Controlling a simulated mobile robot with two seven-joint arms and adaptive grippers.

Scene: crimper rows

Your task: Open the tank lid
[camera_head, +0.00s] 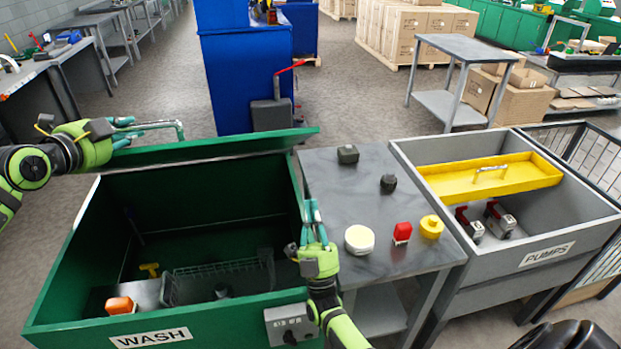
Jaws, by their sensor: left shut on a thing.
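The green tank (70,268) marked WASH stands at the front left. Its green lid (225,147) is raised along the far edge, and the inside of the tank is in plain view. My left gripper (150,129) is at the lid's left part and is shut on the lid's metal handle (180,131). My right gripper (313,212) is over the tank's right rim with its fingers pointing up and away; they look close together, and I cannot tell whether they are open or shut.
An orange block (119,305) and a wire basket (225,267) are in the tank. A grey table (330,185) to the right holds several small items. Beyond it is a grey PUMPS bin (560,225) with a yellow tray (530,172). A blue cabinet (235,80) stands behind the lid.

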